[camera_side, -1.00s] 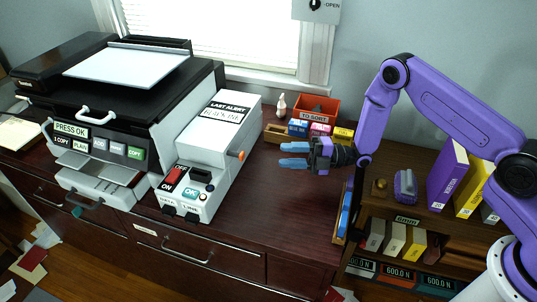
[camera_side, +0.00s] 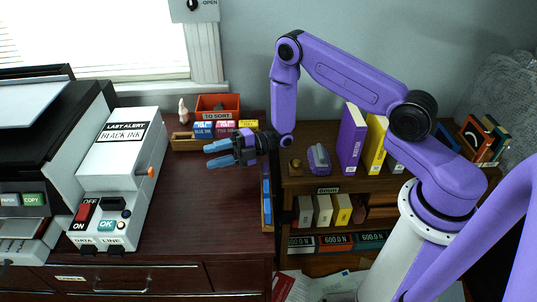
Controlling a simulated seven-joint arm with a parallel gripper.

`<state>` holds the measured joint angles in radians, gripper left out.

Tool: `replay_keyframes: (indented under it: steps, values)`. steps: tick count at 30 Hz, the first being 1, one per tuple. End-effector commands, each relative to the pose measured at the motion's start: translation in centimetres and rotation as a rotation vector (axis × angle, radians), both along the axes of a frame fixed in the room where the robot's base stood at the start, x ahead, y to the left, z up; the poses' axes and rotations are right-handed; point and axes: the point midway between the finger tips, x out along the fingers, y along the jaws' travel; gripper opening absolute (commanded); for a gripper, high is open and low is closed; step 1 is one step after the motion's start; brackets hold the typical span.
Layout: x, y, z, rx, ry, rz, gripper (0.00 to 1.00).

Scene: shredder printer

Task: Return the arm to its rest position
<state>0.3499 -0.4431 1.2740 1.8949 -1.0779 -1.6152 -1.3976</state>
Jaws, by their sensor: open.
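My gripper (camera_side: 207,156) has blue fingers and a dark wrist. It is open and empty, above the right part of the dark wood desk top (camera_side: 185,225). It points left, in front of the small ink boxes. My purple arm rises from the white base at the right, bends high up, and comes down to the gripper.
A white unit labelled BLACK INK (camera_side: 120,160) stands left of my gripper. Behind the gripper are a red TO SORT bin (camera_side: 218,104), blue (camera_side: 203,130), pink (camera_side: 225,127) and yellow ink boxes. Right is a shelf with a purple binder (camera_side: 351,140). The desk's middle is clear.

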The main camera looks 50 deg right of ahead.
Motion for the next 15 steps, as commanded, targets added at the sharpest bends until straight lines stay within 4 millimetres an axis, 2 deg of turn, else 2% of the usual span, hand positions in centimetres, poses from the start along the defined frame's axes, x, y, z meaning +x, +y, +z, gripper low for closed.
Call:
replay_keyframes:
  steps: [8,15]
  values:
    - [0.8,3.4,2.1,-0.24,0.199,-0.049,0.4]
    - [-1.0,4.4,5.0,-0.417,0.445,-0.212,0.4]
